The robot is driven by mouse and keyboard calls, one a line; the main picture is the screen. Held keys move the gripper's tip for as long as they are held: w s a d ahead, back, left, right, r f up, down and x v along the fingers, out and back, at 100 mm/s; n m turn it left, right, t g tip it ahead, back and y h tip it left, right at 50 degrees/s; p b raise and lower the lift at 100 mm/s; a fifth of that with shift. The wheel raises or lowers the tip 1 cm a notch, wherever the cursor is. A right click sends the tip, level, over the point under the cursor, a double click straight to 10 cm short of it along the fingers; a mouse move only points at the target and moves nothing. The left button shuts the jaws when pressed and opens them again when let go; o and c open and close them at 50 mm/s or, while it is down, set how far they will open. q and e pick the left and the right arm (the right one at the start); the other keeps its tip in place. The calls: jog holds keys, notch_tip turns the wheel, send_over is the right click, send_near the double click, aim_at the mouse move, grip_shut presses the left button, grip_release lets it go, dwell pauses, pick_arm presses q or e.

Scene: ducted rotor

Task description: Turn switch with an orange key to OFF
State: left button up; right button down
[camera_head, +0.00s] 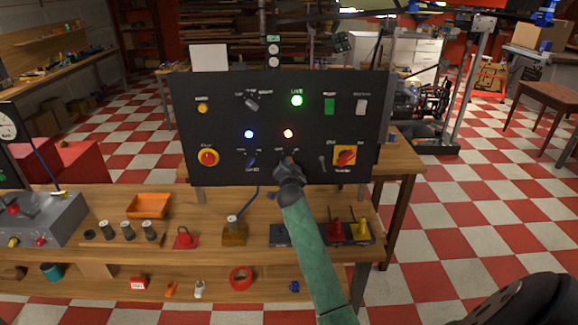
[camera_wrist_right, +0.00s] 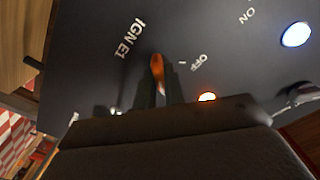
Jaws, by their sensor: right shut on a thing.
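The black control panel (camera_head: 225,115) stands upright on the workbench. In the wrist view, the orange key (camera_wrist_right: 157,68) sticks up between the two dark fingers of my right gripper (camera_wrist_right: 156,88), at the panel (camera_wrist_right: 100,60). The fingers are shut on it. The label IGN E1 lies left of the key, and OFF and ON lie to its right. The fingers hide the key's lower part and the switch body. In the head view, my right gripper (camera_head: 287,163) covers the key switch in the panel's lower middle. My left gripper is not in view.
Near the gripper are a blue-handled switch (camera_head: 251,160), a small lever (camera_head: 323,163) and a red-yellow rotary switch (camera_head: 345,157). A padlock stand (camera_head: 234,232) and red and yellow pieces (camera_head: 337,229) stand on the bench below.

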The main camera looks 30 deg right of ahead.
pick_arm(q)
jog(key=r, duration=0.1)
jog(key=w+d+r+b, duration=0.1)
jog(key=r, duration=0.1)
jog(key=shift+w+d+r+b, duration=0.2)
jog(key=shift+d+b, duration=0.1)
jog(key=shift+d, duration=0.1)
pick_arm(e)
jog(key=n, duration=1.5)
jog(key=shift+w+a, duration=0.1)
jog(key=shift+a, duration=0.1)
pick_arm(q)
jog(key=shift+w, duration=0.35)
pick_arm(e)
jog(key=shift+n, duration=0.4)
